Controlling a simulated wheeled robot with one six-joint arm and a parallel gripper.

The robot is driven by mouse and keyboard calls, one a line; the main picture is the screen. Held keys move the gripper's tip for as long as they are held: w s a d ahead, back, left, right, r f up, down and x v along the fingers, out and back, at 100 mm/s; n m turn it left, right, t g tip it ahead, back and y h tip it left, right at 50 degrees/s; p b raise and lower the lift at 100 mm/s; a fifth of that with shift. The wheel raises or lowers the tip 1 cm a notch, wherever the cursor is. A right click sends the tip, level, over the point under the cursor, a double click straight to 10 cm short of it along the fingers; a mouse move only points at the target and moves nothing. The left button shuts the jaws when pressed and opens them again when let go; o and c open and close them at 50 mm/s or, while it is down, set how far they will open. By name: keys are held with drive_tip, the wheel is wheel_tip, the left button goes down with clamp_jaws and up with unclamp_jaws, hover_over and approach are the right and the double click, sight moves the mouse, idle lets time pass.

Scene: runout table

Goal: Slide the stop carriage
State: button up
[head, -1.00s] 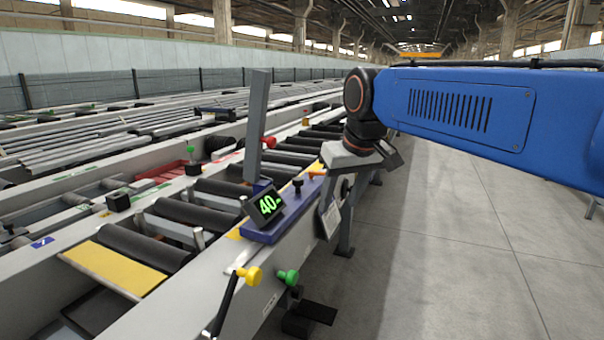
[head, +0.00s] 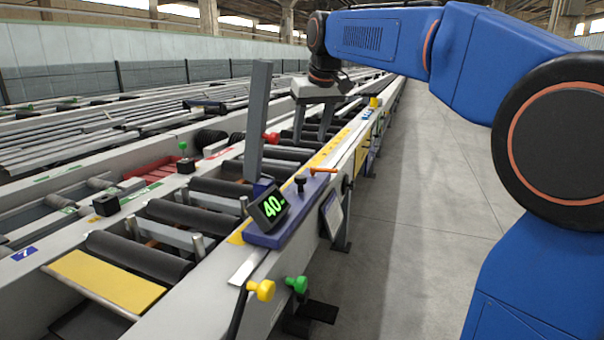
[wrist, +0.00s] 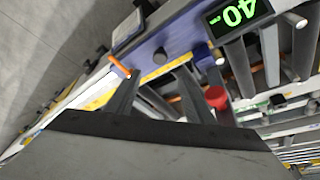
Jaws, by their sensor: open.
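The stop carriage (head: 283,222) is a purple-blue block on the rail of the roller table, with a tall grey stop plate (head: 258,120), a green "40" display (head: 270,207), a black knob (head: 300,183) and an orange lever (head: 323,170). My gripper (head: 311,138) is open and empty, pointing down above the rollers and rail, beyond the carriage. In the wrist view the two fingers (wrist: 157,76) point toward the carriage's black knob (wrist: 160,56) and orange lever (wrist: 120,67). The display shows there too (wrist: 238,14). No contact is visible.
A yellow scale strip (head: 333,148) runs along the rail beyond the carriage. A red knob (head: 271,138) stands among the black rollers (head: 140,255). Yellow (head: 262,290) and green (head: 297,284) knobs stick out at the near rail. The floor on the right is clear.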

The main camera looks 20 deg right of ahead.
sight(301, 176)
drive_tip(key=x, duration=1.5)
clamp_jaws()
